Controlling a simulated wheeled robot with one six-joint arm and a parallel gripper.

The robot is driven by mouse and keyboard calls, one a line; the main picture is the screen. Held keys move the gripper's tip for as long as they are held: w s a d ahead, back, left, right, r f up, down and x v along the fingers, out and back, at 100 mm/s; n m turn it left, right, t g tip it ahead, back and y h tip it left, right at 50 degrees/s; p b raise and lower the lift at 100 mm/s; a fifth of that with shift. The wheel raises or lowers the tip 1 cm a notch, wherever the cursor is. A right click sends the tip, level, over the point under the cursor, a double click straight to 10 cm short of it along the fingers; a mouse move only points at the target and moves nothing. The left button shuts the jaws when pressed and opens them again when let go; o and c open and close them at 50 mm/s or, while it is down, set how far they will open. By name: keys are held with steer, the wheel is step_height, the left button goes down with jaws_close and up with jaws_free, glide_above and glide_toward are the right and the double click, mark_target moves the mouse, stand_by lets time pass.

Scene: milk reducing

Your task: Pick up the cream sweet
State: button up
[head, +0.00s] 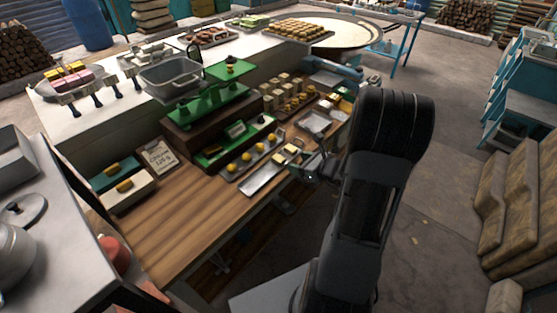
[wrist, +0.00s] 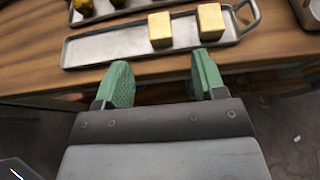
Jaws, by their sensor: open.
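Two pale cream sweets, block-shaped, sit on a long metal tray (wrist: 105,48) near the table's front edge. In the wrist view, the left cream sweet (wrist: 160,30) lies ahead of the gap between my fingers, and the right cream sweet (wrist: 210,22) is ahead of the right finger. My gripper (wrist: 163,80) is open and empty, its green fingertips short of the tray and apart from both sweets. In the head view, my gripper (head: 308,168) is just right of the tray (head: 262,180), partly hidden by my arm.
Behind this tray is another tray with several round yellow sweets (head: 246,156). A green balance scale (head: 210,103) stands on a wooden box farther back. A sign (head: 158,155) stands left of it. The wooden tabletop (head: 190,215) at the front left is clear.

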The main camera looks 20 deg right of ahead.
mark_target(280, 159)
steer(key=shift+p+x, duration=0.9)
steer(key=shift+x, duration=3.55)
steer(key=shift+f, duration=0.2)
steer(key=shift+c, duration=0.3)
steer(key=shift+s, duration=0.1)
steer(key=c, duration=0.9)
steer(key=shift+r, duration=0.1)
steer(key=shift+c, duration=0.2)
